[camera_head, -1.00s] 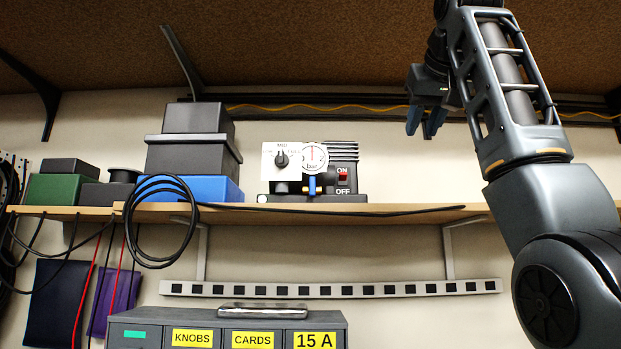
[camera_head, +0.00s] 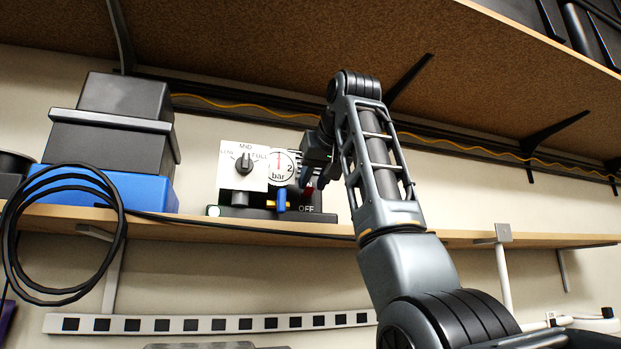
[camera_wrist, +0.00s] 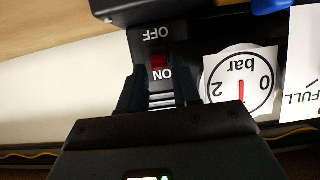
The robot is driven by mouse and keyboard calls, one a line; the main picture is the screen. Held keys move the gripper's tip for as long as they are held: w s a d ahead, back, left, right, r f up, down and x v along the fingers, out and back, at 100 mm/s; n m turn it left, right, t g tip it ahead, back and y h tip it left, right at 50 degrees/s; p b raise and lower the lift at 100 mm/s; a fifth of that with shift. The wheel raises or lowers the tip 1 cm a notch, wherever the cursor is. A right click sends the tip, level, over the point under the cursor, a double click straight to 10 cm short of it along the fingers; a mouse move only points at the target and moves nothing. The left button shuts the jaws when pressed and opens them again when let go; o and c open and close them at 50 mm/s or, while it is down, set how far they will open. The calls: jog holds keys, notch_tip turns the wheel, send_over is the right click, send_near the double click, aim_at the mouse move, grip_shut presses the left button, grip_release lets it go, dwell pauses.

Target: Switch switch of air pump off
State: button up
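The air pump (camera_head: 240,212) is a black unit on the shelf, with a white knob plate and a round gauge (camera_head: 283,168). Its red switch (camera_head: 308,191) is partly covered by my gripper (camera_head: 314,178) in the head view. In the wrist view the picture is upside down: the red switch (camera_wrist: 158,61) lies between the OFF label above and the ON label below. My gripper (camera_wrist: 158,88) is open, its two dark fingers on either side of the ON label, just short of the switch. I cannot tell whether they touch the pump. Nothing is held.
Black boxes on a blue box (camera_head: 140,188) stand left of the pump. A coiled black cable (camera_head: 62,235) hangs over the shelf (camera_head: 170,229), its end running along the shelf front. An upper shelf (camera_head: 300,60) lies overhead. The shelf right of my arm is clear.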

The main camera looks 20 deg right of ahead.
jog(key=shift+x, duration=0.85)
jog(key=shift+c, duration=0.4)
grip_shut()
jog(key=shift+d, duration=0.1)
